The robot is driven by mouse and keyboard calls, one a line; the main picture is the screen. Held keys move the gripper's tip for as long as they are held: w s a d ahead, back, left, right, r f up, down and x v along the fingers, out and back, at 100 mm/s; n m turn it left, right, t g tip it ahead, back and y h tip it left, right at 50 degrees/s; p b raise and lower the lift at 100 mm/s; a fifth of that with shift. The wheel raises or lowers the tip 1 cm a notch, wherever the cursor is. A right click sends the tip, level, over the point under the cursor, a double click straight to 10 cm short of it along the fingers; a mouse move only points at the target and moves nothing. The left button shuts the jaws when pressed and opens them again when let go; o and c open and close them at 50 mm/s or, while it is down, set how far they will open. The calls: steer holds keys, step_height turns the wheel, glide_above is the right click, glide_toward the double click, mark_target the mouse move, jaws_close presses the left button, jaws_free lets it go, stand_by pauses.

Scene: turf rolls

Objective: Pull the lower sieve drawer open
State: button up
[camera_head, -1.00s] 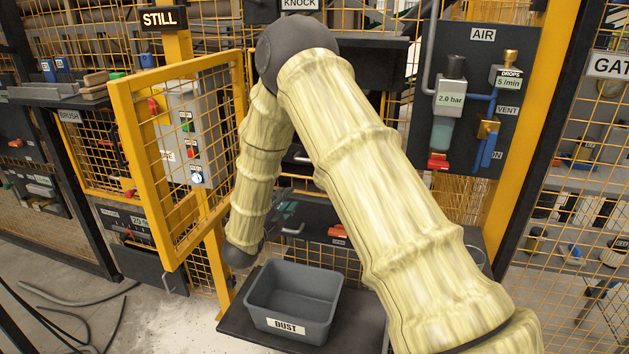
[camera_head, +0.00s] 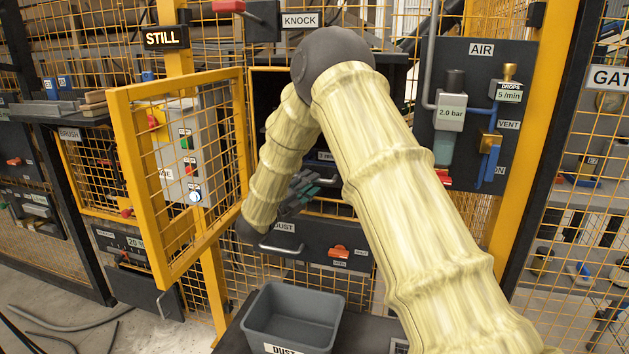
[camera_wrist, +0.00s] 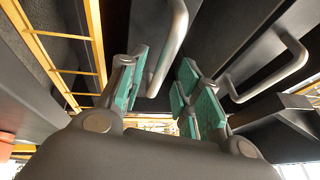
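A dark drawer front with a light metal bar handle (camera_head: 322,182) shows behind my arm in the head view; its label is partly hidden, so I cannot read it as the lower sieve. My gripper (camera_head: 299,192), with green finger pads, is at the left end of this handle. In the wrist view my gripper (camera_wrist: 163,88) is open, and a bar handle (camera_wrist: 170,45) runs between its fingers, apart from or barely touching the pads. A second bar handle (camera_wrist: 275,70) lies to the right, outside the fingers.
Below is a dark DUST front with its own handle (camera_head: 282,248) and a red latch (camera_head: 338,252). A grey bin (camera_head: 293,318) stands under it. The open yellow mesh gate (camera_head: 180,175) is close on the left of my arm. The AIR panel (camera_head: 468,115) is at right.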

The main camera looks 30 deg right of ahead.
steer(key=shift+x, duration=1.3)
jaws_close()
